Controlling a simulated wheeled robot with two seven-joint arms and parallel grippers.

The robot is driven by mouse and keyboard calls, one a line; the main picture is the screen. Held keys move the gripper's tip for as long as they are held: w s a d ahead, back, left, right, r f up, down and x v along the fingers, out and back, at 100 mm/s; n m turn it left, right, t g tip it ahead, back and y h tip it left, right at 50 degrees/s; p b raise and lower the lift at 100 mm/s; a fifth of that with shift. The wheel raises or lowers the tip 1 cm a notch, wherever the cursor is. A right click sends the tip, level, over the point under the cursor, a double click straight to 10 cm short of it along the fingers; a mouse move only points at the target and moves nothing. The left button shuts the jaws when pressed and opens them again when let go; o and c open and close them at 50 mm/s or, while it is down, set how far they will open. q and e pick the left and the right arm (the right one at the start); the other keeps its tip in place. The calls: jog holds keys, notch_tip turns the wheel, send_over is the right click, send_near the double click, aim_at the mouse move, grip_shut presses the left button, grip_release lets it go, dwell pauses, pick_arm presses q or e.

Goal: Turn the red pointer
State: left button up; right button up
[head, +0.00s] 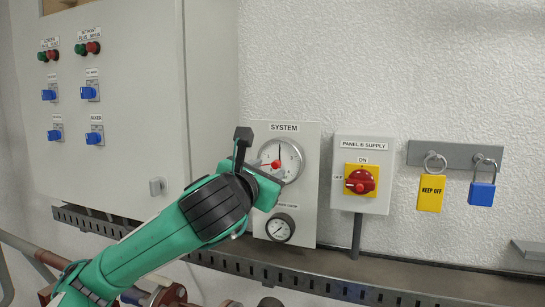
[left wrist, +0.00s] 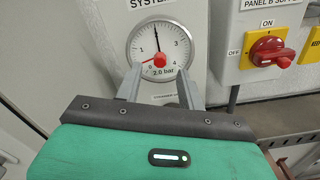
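The round white SYSTEM gauge (head: 291,153) is on a pale panel on the wall; it also shows in the left wrist view (left wrist: 172,37). A black needle points nearly straight up on its dial. The red pointer's round hub (left wrist: 160,60) sits at the middle of the dial, with a short red arm toward the lower left. My left gripper (left wrist: 159,76) is open, its two grey fingers apart on either side below the red hub, with nothing seen between them. In the head view the left gripper (head: 266,168) covers the gauge's lower left part. My right gripper is not in view.
A smaller pressure gauge (head: 280,228) is just below. A red rotary switch on yellow (head: 361,181) is to the right, then a yellow tag (head: 431,193) and blue padlock (head: 482,192) on hooks. A grey cabinet (head: 130,130) stands left. A perforated rail (head: 330,285) runs below.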

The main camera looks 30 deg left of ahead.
aim_at(275, 165)
pick_arm(q)
jog(key=shift+p+x, duration=0.55)
jog(key=shift+x, duration=1.4)
grip_shut()
